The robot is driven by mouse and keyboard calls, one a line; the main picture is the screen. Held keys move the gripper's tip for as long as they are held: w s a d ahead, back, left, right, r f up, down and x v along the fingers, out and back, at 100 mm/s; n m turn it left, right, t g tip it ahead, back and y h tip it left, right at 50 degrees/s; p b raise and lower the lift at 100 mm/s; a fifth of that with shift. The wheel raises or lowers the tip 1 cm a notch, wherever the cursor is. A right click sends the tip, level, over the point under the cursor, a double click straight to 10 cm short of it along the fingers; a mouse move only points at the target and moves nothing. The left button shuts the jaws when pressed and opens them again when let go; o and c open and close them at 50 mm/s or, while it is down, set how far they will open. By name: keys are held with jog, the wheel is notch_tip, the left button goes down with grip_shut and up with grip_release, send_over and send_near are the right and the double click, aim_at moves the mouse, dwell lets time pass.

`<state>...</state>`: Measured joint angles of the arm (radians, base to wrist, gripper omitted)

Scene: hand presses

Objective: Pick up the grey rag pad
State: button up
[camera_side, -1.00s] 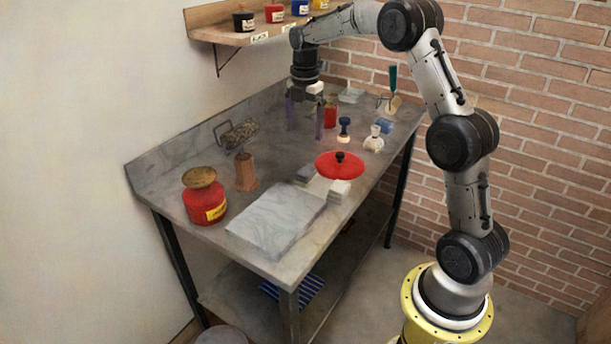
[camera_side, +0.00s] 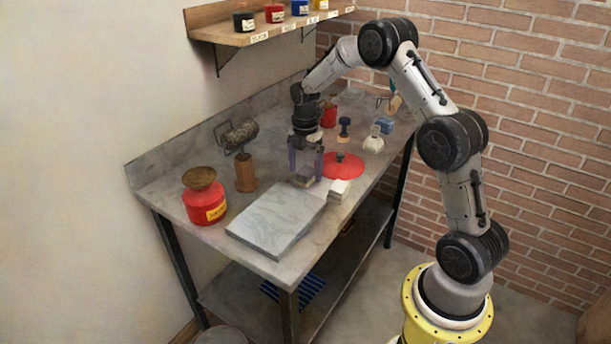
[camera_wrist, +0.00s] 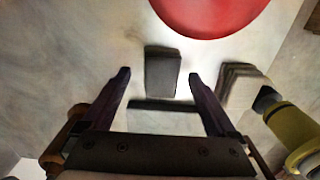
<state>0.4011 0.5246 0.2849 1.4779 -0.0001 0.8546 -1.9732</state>
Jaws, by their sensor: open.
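The grey rag pad (camera_wrist: 162,76) appears to be the small dark grey block in the wrist view, lying on the table between my two fingertips as seen from above. In the side view the pad (camera_side: 304,182) is partly hidden at the foot of my gripper (camera_side: 306,172). My gripper is open, with one finger on each side of the pad and a gap to both. It points down close above the table. I cannot tell whether the fingertips are level with the pad.
A red round lid (camera_side: 345,166) lies just beyond the pad. A pale stack (camera_side: 339,191) sits to the right, and a grey stone slab (camera_side: 272,222) in front. A wooden grinder (camera_side: 245,172) and red jar (camera_side: 204,200) stand left. A roller (camera_side: 238,135) is near the wall.

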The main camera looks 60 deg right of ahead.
jog(key=shift+f, duration=0.7)
grip_shut()
jog(key=shift+r, duration=0.1)
